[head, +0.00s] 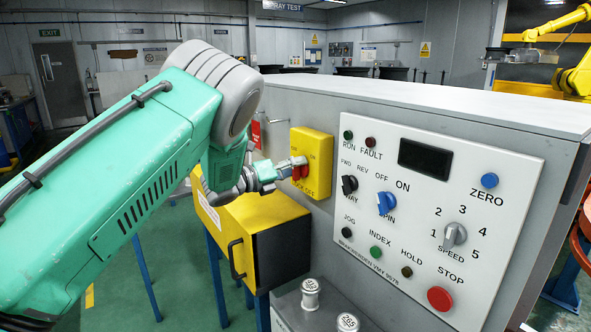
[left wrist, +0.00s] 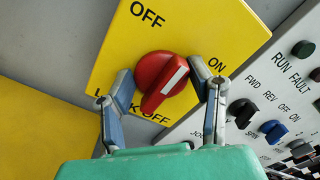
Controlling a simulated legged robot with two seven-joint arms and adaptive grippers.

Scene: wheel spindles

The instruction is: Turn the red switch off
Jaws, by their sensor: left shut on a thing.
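The red switch (left wrist: 158,76) is a rotary knob on a yellow plate (head: 323,148) marked OFF, ON and LOCK OFF. Its white-striped handle sits tilted in the left wrist view, one end to the upper right and the other to the lower left. My left gripper (head: 291,166) reaches the switch from the left, and its two fingers (left wrist: 163,84) lie on either side of the knob, shut on it. In the head view the fingers partly hide the red switch (head: 300,173). My right gripper is in neither view.
A white control panel (head: 450,192) with knobs, buttons and a dark display is to the right of the yellow plate. A yellow box (head: 262,212) with a dark handle projects below the gripper. Two metal cylinders (head: 310,294) stand at the bottom.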

